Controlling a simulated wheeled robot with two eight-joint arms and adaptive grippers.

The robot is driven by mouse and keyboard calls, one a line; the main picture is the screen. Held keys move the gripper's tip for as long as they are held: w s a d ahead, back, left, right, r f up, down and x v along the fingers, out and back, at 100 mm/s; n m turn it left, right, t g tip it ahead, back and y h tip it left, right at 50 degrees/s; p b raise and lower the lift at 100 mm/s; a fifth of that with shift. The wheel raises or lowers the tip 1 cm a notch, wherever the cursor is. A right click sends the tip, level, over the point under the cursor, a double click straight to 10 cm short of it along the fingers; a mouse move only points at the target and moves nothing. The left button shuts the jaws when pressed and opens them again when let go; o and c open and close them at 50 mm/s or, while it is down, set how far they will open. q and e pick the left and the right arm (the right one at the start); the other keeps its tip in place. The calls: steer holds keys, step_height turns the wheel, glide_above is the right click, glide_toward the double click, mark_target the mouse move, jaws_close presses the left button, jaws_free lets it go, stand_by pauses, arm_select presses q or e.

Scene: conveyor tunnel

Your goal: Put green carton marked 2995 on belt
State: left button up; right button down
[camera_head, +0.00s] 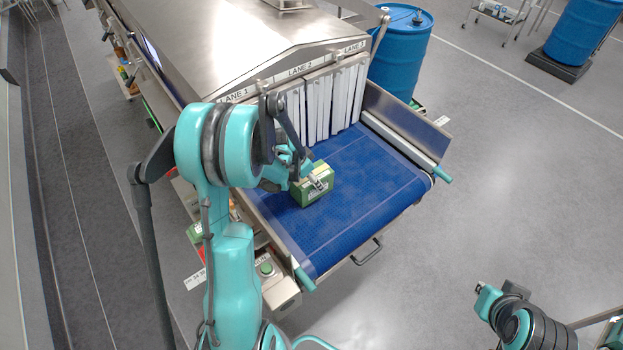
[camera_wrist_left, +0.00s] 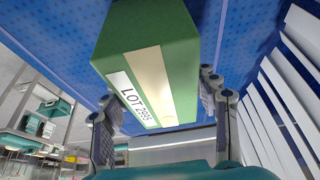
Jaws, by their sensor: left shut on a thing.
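The green carton (camera_head: 314,187) has a pale tape strip and is at the blue belt (camera_head: 365,190), left of its middle, in front of the strip curtain. The left wrist view shows the carton (camera_wrist_left: 165,50) close up, with a white label reading LOT 2995. My left gripper (camera_head: 305,176) is shut on the carton, with a finger on either side (camera_wrist_left: 160,95). I cannot tell whether the carton's underside touches the belt. Part of my right arm shows at the lower right of the head view, far from the belt; its jaw state is unclear.
A steel tunnel (camera_head: 240,40) with LANE 1, LANE 2 and LANE 3 signs stands behind the white strip curtain (camera_head: 335,95). Metal side rails (camera_head: 405,140) edge the belt. A blue drum (camera_head: 400,50) stands behind the right rail. The belt's right and front parts are clear.

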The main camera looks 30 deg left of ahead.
arm_select(q)
steer(key=shift+s+d, duration=0.1)
steer(key=shift+f, duration=0.1)
steer(key=o, duration=1.7)
